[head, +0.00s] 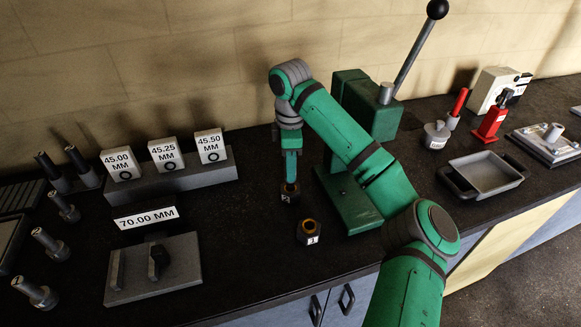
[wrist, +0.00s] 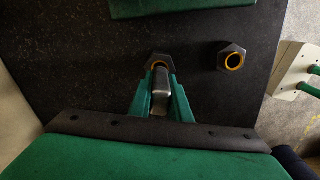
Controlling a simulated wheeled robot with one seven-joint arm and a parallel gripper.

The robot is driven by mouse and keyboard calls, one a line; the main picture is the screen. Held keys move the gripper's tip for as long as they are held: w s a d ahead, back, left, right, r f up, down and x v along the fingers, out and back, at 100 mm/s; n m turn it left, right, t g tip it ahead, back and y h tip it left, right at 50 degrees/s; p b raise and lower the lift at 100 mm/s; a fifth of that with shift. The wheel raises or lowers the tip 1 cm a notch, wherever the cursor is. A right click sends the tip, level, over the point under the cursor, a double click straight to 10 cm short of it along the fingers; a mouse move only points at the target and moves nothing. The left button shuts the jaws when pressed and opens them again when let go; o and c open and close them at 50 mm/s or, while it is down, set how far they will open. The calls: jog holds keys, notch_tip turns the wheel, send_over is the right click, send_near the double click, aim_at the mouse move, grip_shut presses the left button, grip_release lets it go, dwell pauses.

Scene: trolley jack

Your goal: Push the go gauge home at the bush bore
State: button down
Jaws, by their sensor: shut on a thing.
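My gripper (head: 290,184) points straight down over a dark hexagonal block with a bush (head: 288,195) on the bench. In the wrist view my gripper (wrist: 160,82) is shut on a grey metal gauge (wrist: 160,78). The gauge's far end meets the orange-rimmed bush (wrist: 158,57) in the hexagonal block. The fingers and gauge hide most of the bore, so I cannot tell how deep the gauge sits. A second hexagonal block (head: 309,239) with an orange bush stands apart, nearer the bench front, and also shows in the wrist view (wrist: 232,57). Its bore is empty.
A green press (head: 352,204) with a lever stands close behind and right of my gripper. Blocks marked 45.00, 45.25 and 45.50 MM stand on a grey rack (head: 174,182) to the left. A 70.00 MM plate (head: 180,275) and several gauges lie left. A tray (head: 484,175) is right.

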jog(key=shift+f, duration=1.75)
jog(key=c, duration=1.6)
grip_release()
jog(key=shift+o, duration=0.2)
notch_tip(320, 180, up, 11)
jog(key=shift+f, duration=0.15)
